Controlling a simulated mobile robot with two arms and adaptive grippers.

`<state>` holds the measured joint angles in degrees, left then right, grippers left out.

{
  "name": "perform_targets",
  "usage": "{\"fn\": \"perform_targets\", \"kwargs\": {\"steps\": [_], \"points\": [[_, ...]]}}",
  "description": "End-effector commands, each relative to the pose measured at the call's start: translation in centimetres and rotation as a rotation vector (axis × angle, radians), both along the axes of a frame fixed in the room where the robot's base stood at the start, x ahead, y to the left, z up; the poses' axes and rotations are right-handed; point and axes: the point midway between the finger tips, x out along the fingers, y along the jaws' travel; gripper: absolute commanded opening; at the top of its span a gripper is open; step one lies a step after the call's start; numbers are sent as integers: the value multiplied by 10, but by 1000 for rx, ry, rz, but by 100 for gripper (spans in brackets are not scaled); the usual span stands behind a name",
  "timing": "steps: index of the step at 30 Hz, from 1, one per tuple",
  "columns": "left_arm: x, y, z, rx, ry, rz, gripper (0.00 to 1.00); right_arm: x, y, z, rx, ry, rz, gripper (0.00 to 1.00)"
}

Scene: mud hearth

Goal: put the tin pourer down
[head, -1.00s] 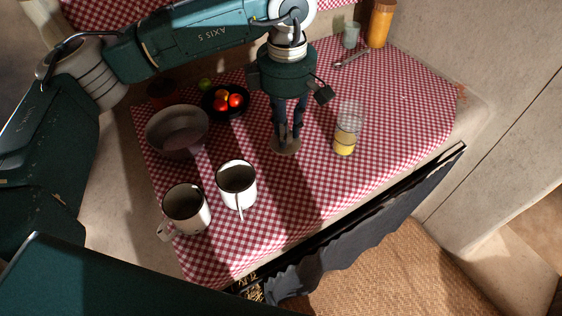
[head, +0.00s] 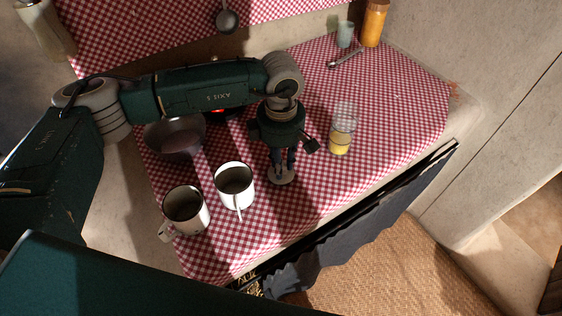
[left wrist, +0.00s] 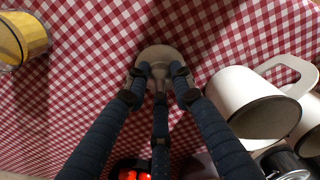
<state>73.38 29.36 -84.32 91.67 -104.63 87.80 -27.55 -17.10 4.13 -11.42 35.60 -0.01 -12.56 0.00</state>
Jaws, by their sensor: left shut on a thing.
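My left gripper (head: 282,160) points down over the checked cloth and is shut on the tin pourer (head: 281,176). Only the pourer's pale, round, disc-like part shows below the fingers; the rest is hidden. In the left wrist view the pourer (left wrist: 160,57) sits between the dark fingertips (left wrist: 158,78). It is at or close above the cloth; I cannot tell if it touches. A white mug (head: 235,187) stands just left of it in the head view. My right gripper is not in view.
A second mug (head: 186,211) stands farther left, a grey bowl (head: 172,140) behind the mugs. A glass with yellow contents (head: 341,140) stands right of the gripper. A spoon (head: 345,58), a green glass (head: 345,35) and an orange bottle (head: 374,24) are at the back.

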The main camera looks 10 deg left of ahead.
Motion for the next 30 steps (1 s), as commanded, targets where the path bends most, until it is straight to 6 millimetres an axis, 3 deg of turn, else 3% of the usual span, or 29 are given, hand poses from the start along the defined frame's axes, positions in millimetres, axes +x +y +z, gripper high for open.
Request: {"fn": "perform_targets", "kwargs": {"steps": [5, 6, 8, 21, 30], "points": [[0, 0, -4, 0, 0, 0, 6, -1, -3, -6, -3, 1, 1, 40], [0, 0, -3, 0, 0, 0, 29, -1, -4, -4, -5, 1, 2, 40], [0, 0, -2, 0, 0, 0, 41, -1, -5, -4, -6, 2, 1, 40], [1, 0, 7, -1, -3, 0, 42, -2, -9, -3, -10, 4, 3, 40], [1, -1, 68, -1, -6, 0, 42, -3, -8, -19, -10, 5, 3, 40]]}}
